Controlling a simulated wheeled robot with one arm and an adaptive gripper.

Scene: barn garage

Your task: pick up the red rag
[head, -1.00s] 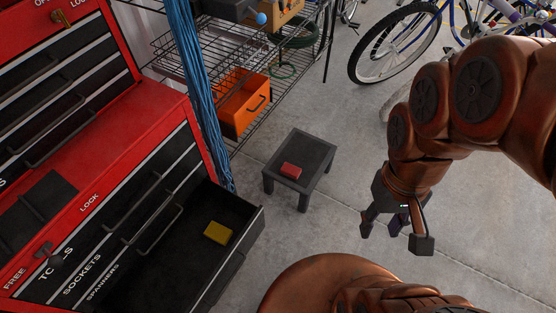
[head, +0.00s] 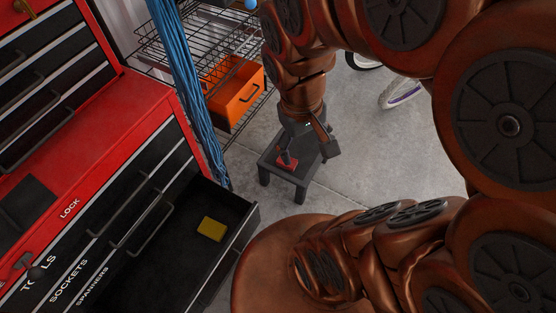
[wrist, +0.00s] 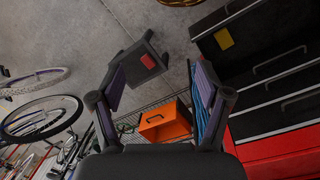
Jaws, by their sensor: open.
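The red rag (head: 283,163), a small folded block, lies on top of a low dark stool (head: 270,178). In the head view my gripper (head: 308,156) hangs over the stool, one finger in front of the rag and partly hiding it. My gripper (wrist: 158,78) is open and empty. I cannot tell the exact height of the fingertips above the rag.
An open drawer (head: 165,262) of the red tool chest (head: 120,118) holds a yellow folded item (head: 212,228). Behind the stool are a wire rack, an orange bin (head: 235,95) and hanging blue cables (head: 185,80). Bicycles (wrist: 40,110) stand beyond. Floor around the stool is clear.

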